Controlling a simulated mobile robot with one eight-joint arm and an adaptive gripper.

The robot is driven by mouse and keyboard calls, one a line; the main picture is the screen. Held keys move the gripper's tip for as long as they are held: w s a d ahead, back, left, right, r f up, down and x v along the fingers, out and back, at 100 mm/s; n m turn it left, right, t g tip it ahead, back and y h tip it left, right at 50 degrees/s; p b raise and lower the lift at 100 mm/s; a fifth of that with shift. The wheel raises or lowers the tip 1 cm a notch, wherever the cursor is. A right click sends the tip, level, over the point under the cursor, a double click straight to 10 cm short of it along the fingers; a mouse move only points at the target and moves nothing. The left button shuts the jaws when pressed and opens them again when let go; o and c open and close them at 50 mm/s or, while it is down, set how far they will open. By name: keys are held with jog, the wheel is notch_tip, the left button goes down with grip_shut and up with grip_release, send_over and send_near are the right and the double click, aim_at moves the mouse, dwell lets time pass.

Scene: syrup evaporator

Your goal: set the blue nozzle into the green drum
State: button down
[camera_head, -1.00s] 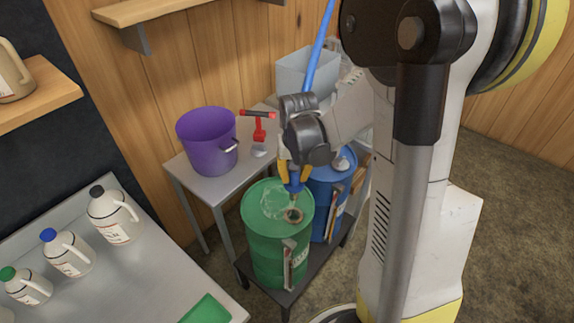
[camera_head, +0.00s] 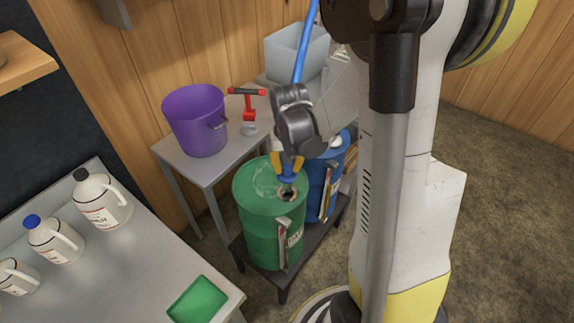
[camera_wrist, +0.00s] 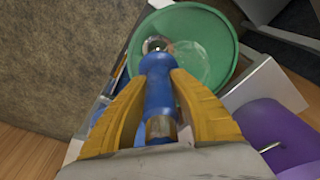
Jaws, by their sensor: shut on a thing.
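The green drum (camera_head: 262,228) stands upright on a low dark stand, with a round opening (camera_head: 287,193) in its lid near the right front edge. My gripper (camera_head: 287,166) is over the drum and shut on the blue nozzle (camera_head: 288,179). In the wrist view the yellow fingers (camera_wrist: 160,100) clasp the nozzle's blue body (camera_wrist: 158,92) from both sides. The nozzle's tip points at the opening and overlaps it in view. I cannot tell whether the tip is inside or just above it. The drum lid (camera_wrist: 203,45) fills the top of the wrist view.
A blue drum (camera_head: 318,186) stands right beside the green one, behind my gripper. A purple bucket (camera_head: 196,125) and a red-handled tool (camera_head: 248,105) are on a metal table.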

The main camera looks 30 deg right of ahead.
aim_at(287, 184)
jog(key=shift+f, duration=0.1)
notch_tip(287, 184, down, 5)
jog(key=b, duration=0.4)
jog(key=shift+b, duration=0.3)
jog(key=shift+f, duration=1.5)
jog(key=shift+c, duration=2.3)
grip_release()
